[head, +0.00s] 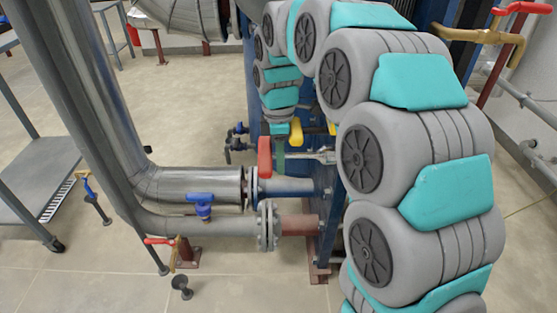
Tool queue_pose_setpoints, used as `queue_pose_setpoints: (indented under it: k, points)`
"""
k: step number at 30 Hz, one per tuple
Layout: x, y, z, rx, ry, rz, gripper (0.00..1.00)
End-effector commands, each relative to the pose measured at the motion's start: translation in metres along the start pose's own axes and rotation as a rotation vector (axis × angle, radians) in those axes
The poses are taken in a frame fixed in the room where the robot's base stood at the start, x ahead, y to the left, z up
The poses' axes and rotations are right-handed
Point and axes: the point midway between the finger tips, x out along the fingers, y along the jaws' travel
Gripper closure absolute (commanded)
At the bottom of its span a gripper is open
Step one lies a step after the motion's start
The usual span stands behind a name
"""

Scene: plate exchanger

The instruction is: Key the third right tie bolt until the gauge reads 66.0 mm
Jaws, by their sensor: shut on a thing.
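My gripper (279,131) is small, at the far end of my grey and teal arm, pointing down beside the blue frame of the plate exchanger (253,104). Its fingers do not show clearly. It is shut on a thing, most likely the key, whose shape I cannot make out. A narrow green piece shows just below it, and I cannot tell what it is. My own arm hides most of the exchanger. I cannot pick out the third right tie bolt or the gauge.
A red lever (264,157) stands by the flanged pipes. A blue valve handle (200,197) and a red handle (160,240) are nearer. A large grey pipe (75,110) rises at left beside a wheeled cart (25,190). Tiled floor (100,285) is free at the front left.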

Motion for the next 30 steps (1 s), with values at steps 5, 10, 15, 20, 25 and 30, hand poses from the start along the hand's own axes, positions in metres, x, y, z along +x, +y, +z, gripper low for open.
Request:
queue_pose_setpoints:
  k: [5,10,15,20,25,30]
  points:
    - [0.000,0.000,0.005,0.004,-0.008,-0.001,1.00]
    - [0.000,0.001,0.002,0.004,-0.009,-0.001,1.00]
    - [0.000,0.001,-0.005,0.004,-0.008,-0.002,1.00]
    - [0.000,0.000,-0.014,0.002,-0.007,-0.001,1.00]
    - [0.000,0.000,-0.017,0.002,-0.005,-0.001,1.00]
    - [0.000,0.000,-0.018,0.002,-0.004,-0.001,1.00]
